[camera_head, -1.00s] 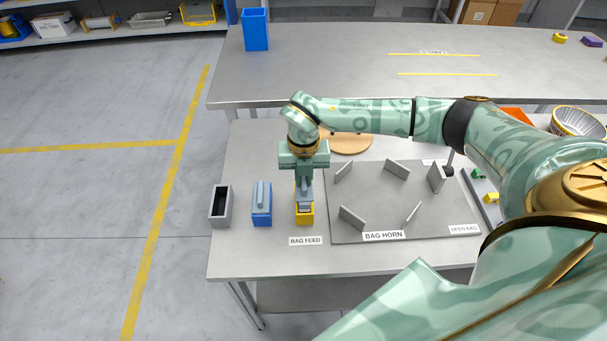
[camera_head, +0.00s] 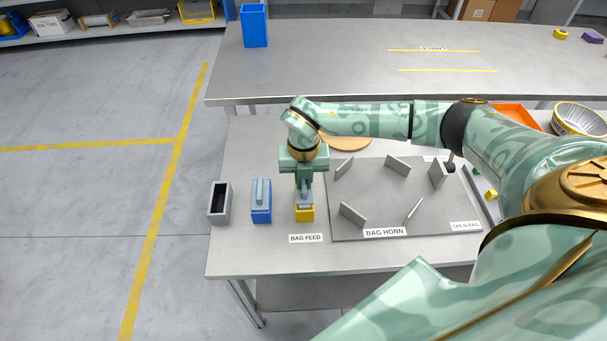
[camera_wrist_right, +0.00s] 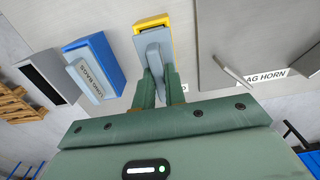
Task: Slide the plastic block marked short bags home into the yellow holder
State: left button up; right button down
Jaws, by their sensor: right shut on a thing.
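The yellow holder (camera_head: 305,215) stands on the bench behind the BAG FEED label. It also shows at the top of the right wrist view (camera_wrist_right: 152,22). A grey-blue plastic block (camera_wrist_right: 155,50) is in it or at its mouth; its label is hidden, and I cannot tell how deep it sits. My right gripper (camera_head: 305,190) points down over the holder, its green fingers shut on the block. A second block, marked LONG BAGS (camera_wrist_right: 88,78), sits in the blue holder (camera_head: 261,216) to the left. My left gripper is not in view.
An empty grey holder (camera_head: 220,204) stands at the left end of the row. The grey plate (camera_head: 375,205) with several upright fins lies close on the right. A round wooden board (camera_head: 348,142) is behind my right gripper. The bench front is clear.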

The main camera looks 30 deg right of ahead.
jog(key=shift+f+b, duration=0.35)
jog(key=shift+f, duration=0.5)
jog(key=c, duration=1.4)
grip_release()
notch_tip(320, 180, up, 16)
jog(key=p, duration=0.4)
jog(key=shift+r, duration=0.1)
